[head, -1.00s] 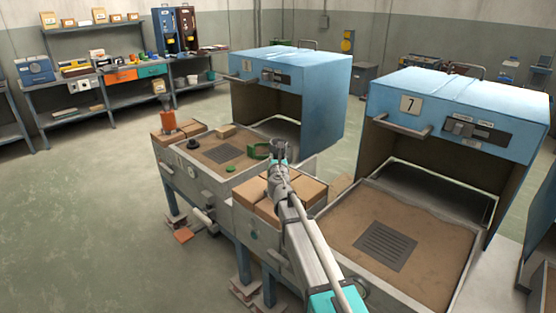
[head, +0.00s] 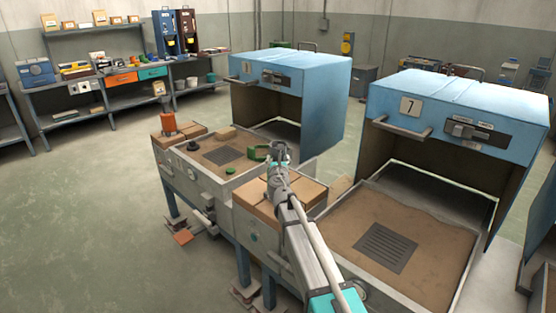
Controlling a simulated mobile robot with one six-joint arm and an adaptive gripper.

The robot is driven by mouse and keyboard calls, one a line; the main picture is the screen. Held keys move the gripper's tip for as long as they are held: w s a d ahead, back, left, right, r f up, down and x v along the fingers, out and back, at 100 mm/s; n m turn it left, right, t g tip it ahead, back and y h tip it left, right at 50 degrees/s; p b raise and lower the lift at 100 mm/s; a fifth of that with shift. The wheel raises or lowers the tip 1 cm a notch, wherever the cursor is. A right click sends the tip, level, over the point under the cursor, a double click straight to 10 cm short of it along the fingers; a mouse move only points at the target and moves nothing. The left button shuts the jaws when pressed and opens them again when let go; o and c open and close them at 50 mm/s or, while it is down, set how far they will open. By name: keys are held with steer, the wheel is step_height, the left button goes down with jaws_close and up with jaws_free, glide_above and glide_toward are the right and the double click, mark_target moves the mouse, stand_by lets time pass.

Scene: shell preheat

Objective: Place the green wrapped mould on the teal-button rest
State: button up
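A green object (head: 258,153), which looks like the green wrapped mould, is at the right side of the far sand tray (head: 205,167). My gripper (head: 278,147) appears just right of it in the picture and partly overlaps its right edge. I cannot tell whether they touch, and the fingers are too small to show whether they are open or shut. A teal button (head: 254,238) is on the front of the brick-topped rest (head: 262,200) between the two trays. My arm crosses in front of that rest's right part. The visible bricks are bare.
A small green piece (head: 230,171) and a dark knob (head: 193,146) are on the far tray. An orange object (head: 168,124) stands on bricks at its left end. Blue hoods (head: 292,75) stand open over the trays. The near sand tray (head: 430,235) has a dark grate.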

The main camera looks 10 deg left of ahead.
steer(key=shift+r, duration=0.15)
steer(key=s+d, duration=0.1)
steer(key=s, duration=1.1)
steer(key=shift+d, duration=0.25)
